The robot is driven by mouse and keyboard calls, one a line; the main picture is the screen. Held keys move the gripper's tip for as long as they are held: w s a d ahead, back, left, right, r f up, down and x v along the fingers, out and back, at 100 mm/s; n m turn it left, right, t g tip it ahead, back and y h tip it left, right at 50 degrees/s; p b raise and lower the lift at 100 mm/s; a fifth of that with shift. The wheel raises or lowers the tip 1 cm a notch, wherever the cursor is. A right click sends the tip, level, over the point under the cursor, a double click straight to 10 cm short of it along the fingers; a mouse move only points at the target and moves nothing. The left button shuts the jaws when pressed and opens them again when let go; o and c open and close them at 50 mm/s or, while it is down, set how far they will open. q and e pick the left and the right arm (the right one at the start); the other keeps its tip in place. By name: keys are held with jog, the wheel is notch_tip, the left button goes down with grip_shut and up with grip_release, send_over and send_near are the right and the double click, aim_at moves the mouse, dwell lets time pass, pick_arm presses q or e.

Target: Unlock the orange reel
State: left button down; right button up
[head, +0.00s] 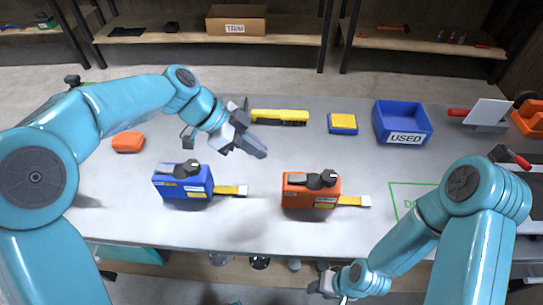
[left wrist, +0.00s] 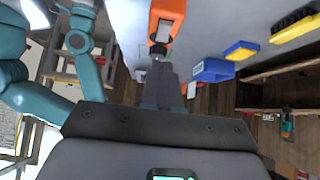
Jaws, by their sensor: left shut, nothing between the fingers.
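The orange reel (head: 296,199) stands on the grey table, right of centre, with a dark lever and round knob (head: 328,178) on top. Its yellow tape end (head: 352,200) sticks out to the right. It also shows at the top of the left wrist view (left wrist: 167,12), beyond my fingers. My left gripper (head: 262,153) is shut and empty, above the table and up-left of the orange reel, apart from it. My right gripper (head: 318,288) is low at the table's front edge, away from the reel; its fingers are too small to judge.
A similar blue reel (head: 184,188) stands to the left. Behind are a yellow-black brush (head: 279,116), a yellow-blue sponge (head: 342,123) and a blue bin marked USED (head: 403,121). An orange block (head: 128,142) lies far left. A green outline (head: 397,198) is partly hidden by my right arm.

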pick_arm(q)
jog(key=shift+a+f+v, duration=0.15)
jog(key=shift+v, duration=0.8)
jog(key=shift+a+f+v, duration=0.15)
jog(key=shift+a+v, duration=0.05)
jog(key=shift+v, duration=0.8)
jog(key=shift+f, duration=0.1)
